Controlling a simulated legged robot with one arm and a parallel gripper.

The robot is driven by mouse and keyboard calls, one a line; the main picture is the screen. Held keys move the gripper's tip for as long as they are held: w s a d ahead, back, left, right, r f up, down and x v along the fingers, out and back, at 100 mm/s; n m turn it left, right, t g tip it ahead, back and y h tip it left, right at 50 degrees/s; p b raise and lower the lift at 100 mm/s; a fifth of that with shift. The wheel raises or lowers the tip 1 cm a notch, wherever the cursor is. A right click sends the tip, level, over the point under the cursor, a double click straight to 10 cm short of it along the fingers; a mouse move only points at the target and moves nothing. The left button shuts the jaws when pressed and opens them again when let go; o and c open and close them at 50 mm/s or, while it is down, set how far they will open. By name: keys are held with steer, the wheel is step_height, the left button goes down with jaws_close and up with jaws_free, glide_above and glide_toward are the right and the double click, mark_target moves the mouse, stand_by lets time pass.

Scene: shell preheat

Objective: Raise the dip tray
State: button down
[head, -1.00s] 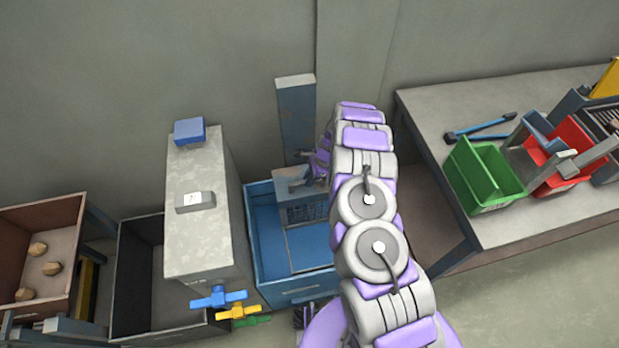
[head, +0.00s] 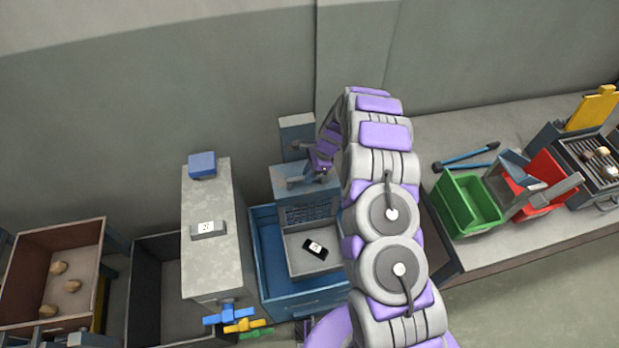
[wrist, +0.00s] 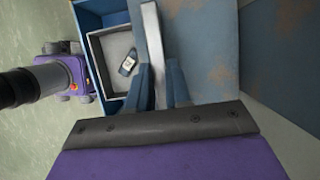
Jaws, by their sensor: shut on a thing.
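The dip tray (head: 293,262) is a light grey, shallow tray at the blue tank (head: 265,275), below the blue-grey carriage (head: 290,182) on the upright post. A dark piece with a white label (head: 314,248) lies in the tray. In the wrist view the tray (wrist: 97,60) and labelled piece (wrist: 129,63) show at upper left. My gripper (head: 318,165) is at the top of the carriage. In the wrist view its jaws (wrist: 158,88) are shut on a pale grey bar (wrist: 152,42). In the head view my arm hides the carriage's right side.
A concrete block (head: 210,260) with a small display and blue, yellow and green valve handles stands left of the tank. A dark bin (head: 160,300) and a brown crate (head: 95,260) are farther left. A workbench (head: 520,225) with a green bin (head: 467,205) is at right.

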steer(key=shift+w+r+p, duration=0.15)
steer(key=shift+r+p, duration=0.7)
steer(key=shift+r, duration=1.45)
steer(key=c, duration=1.2)
jaws_free()
steer(key=shift+r, duration=0.15)
steer(key=shift+o, duration=0.8)
steer(key=shift+d, duration=0.1)
